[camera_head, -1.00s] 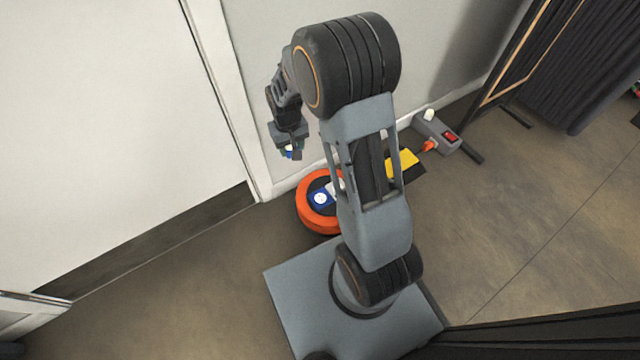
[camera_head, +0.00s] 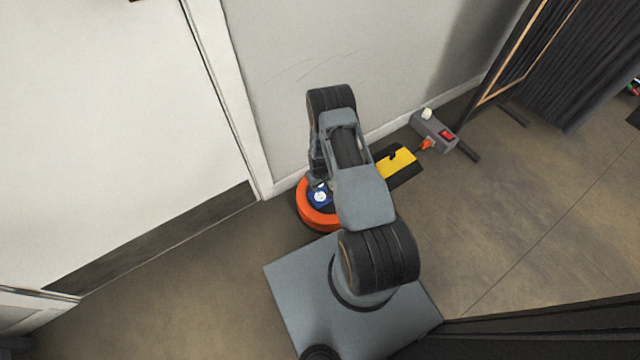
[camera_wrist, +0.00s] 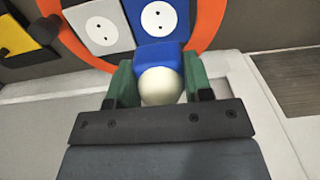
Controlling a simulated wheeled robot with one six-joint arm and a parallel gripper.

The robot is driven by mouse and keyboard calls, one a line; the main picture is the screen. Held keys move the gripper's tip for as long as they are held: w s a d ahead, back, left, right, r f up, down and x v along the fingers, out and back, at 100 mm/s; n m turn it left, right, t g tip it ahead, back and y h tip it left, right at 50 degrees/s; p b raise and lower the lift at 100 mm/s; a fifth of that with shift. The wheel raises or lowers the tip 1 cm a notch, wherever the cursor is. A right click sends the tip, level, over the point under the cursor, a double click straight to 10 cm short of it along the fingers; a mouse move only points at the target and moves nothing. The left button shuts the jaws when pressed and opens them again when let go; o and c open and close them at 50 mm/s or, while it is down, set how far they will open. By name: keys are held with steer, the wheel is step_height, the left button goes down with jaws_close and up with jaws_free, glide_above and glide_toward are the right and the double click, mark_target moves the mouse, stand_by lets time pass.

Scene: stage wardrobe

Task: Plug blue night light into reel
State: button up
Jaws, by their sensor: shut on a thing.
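The blue night light (camera_wrist: 160,56) has a blue body and a round cream dome. In the wrist view my gripper (camera_wrist: 162,85) is shut on it, with a green finger on each side. In the head view the reel (camera_head: 317,220) lies on the floor by the wall, and my arm hides the gripper's fingertips.
A yellow and black piece (camera_head: 397,163) lies right of the reel. A grey power strip (camera_head: 432,131) with a red switch, an orange plug and a white item is beyond it. The wall and white door (camera_head: 110,120) are close behind; the floor at left is open.

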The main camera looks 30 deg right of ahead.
mark_target(320, 197)
steer(key=shift+s+f, duration=0.2)
steer(key=shift+f, duration=0.15)
steer(key=shift+f, duration=0.2)
steer(key=shift+f+b, duration=2.05)
steer(key=shift+f, duration=0.65)
steer(key=shift+s+b, duration=0.1)
steer(key=shift+b, duration=0.3)
stand_by(0.7)
steer(key=shift+f+b, duration=0.6)
steer(key=shift+b, duration=0.05)
steer(key=o, duration=0.9)
steer(key=shift+o, duration=0.2)
steer(key=shift+r, duration=0.1)
